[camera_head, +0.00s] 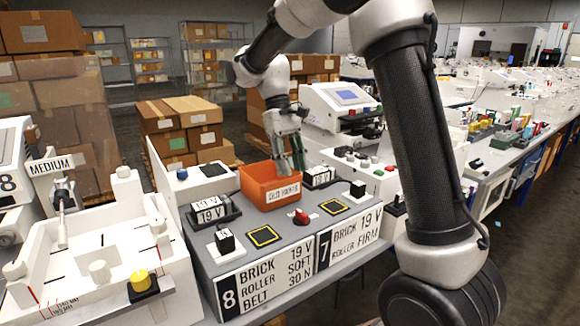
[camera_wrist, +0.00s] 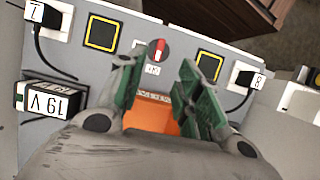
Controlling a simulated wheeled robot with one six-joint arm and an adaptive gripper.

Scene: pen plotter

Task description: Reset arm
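My gripper (camera_head: 291,162) hangs from my arm over the orange bin (camera_head: 257,190), pointing down. In the wrist view its two green-padded fingers (camera_wrist: 170,95) stand apart, with nothing seen between them. The orange bin also shows in the wrist view (camera_wrist: 152,115), partly hidden behind the fingers and wrist. The bin carries a white label and sits on the grey bench (camera_head: 206,258). What lies inside the bin cannot be seen.
A red rotary switch (camera_head: 301,216) and yellow-edged square pads (camera_head: 263,236) lie in front. A white machine (camera_head: 340,112) stands behind right, and a white fixture (camera_head: 100,268) at left. Stacked cardboard boxes fill the back.

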